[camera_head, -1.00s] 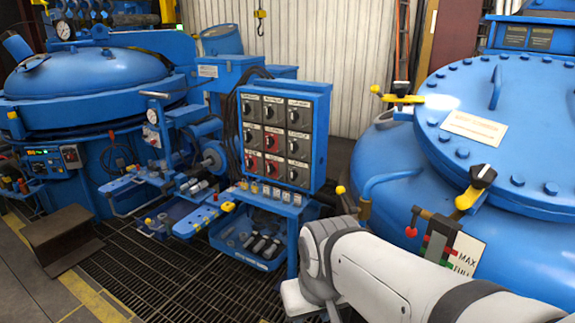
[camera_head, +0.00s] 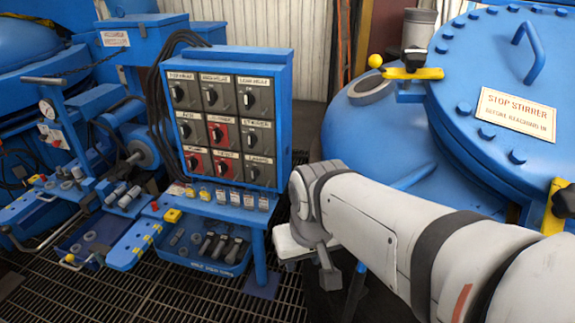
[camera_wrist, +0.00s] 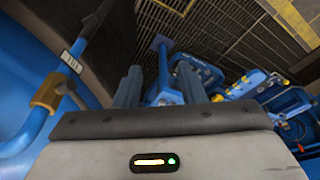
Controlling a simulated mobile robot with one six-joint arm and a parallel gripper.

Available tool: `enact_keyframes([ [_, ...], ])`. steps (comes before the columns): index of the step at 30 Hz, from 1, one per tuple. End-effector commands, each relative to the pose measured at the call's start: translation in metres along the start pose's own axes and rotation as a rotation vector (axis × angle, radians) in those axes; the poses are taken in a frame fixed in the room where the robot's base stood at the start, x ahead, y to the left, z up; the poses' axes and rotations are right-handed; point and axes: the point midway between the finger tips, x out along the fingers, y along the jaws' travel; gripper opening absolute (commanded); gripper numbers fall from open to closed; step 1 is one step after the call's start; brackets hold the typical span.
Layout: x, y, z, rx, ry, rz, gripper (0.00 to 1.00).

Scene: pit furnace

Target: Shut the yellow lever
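A yellow bar (camera_head: 412,73) with a yellow ball knob (camera_head: 376,61) sits at the left rim of the large blue tank lid in the head view. A second yellow clamp piece (camera_head: 556,208) shows at the right edge. I cannot tell which of these the task means. The yellow ball on the lower blue pipe, seen earlier, is now hidden behind my arm. My gripper (camera_wrist: 161,88) is open and empty in the wrist view, its two fingers apart above the grating. To its left are a brass-coloured fitting (camera_wrist: 47,92) on a blue pipe and a dark, labelled handle (camera_wrist: 85,37).
A blue switch box (camera_head: 286,100) with several knobs stands left of my arm, above a blue bench with tools. The large tank (camera_head: 372,133) with a "stop stirrer" plate (camera_head: 515,114) is at right. Open grating floor (camera_head: 90,295) lies at lower left.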

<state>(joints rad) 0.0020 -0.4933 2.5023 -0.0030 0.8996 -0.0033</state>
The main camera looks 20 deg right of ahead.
Motion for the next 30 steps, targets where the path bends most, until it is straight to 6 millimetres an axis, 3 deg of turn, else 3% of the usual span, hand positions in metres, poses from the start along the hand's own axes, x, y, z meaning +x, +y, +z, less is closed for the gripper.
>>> enact_keyframes([
  [5,-0.005,0.005,-0.012,0.004,-0.016,0.009,0.49],
  [11,-0.019,0.057,-0.065,0.01,-0.099,0.047,0.49],
  [18,-0.018,0.111,-0.122,0.031,-0.202,0.088,0.49],
  [24,-0.011,0.131,-0.136,0.037,-0.236,0.098,0.49],
  [30,0.015,0.134,-0.129,0.037,-0.241,0.098,0.49],
])
